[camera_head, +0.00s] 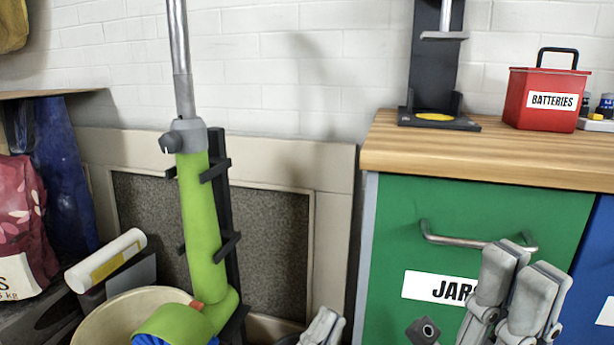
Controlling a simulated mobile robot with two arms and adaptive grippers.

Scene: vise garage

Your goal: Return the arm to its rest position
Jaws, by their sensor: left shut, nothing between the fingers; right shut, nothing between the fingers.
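My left gripper (325,322) shows at the bottom edge, right of the lime-green tube. Only its grey fingertips are in view, shut and with nothing between them. My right gripper (520,280) is at the lower right, in front of the green drawer front (480,210). Its grey fingers point up, just below the drawer's metal handle (478,242), and it is shut and empty. I cannot tell whether it touches the drawer. Both arms are mostly below the picture.
A lime-green tube (202,225) with a metal pole stands in a black rack at left. A beige bucket (100,318) is below it. The wooden worktop (500,160) bears a black stand (433,70) and a red batteries box (545,100). A patterned bag (22,220) is far left.

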